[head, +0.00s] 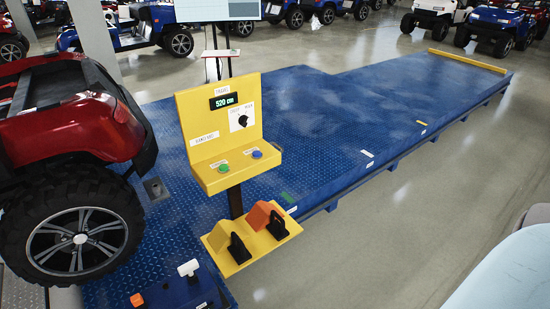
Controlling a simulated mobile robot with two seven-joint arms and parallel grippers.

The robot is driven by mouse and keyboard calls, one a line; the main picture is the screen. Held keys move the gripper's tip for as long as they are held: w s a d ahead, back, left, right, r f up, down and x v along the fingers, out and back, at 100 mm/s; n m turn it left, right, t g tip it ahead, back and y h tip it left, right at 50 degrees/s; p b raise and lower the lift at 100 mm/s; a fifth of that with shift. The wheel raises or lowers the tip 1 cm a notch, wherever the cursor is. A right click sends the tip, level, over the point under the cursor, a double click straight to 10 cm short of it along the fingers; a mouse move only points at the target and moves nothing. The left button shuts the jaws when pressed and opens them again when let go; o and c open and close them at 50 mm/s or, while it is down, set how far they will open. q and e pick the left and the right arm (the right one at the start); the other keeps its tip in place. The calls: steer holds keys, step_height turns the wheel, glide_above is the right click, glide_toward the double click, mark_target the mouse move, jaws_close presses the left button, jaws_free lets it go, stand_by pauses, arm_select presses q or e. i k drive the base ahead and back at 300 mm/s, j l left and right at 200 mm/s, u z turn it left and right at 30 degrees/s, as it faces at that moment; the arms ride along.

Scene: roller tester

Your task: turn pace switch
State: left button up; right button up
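A yellow control console (217,133) stands on a dark post in the middle of the view. On its upright panel is a black rotary knob (243,120) on a white dial plate with small labels on either side, too small to read surely. It is likely the pace switch; its pointer's setting is unclear. Left of it a display (223,101) shows green characters that look like "520 cm". A green button (223,168) and a blue button (257,154) sit on the lower ledge. Neither of my grippers is in view.
Below the console, a yellow plate (238,256) carries black pedals and an orange wedge (266,214). A red vehicle (70,125) stands close on the left. A blue platform (350,110) stretches behind. A white-topped lever (188,268) is low in front.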

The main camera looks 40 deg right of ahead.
mark_target(243, 120)
steer(key=l, duration=0.55)
steer(key=l+u, duration=0.1)
steer(key=l, duration=0.45)
steer(key=k+l+u, duration=0.1)
steer(key=l, duration=1)
steer(key=k+l+u, duration=0.1)
steer(key=l, duration=0.45)
steer(key=k+l, duration=0.1)
steer(key=l, duration=0.45)
steer(key=k+l+u, duration=0.1)
steer(key=l, duration=0.4)
steer(key=k+l, duration=0.1)
steer(key=l, duration=0.45)
steer(key=i+u, duration=0.05)
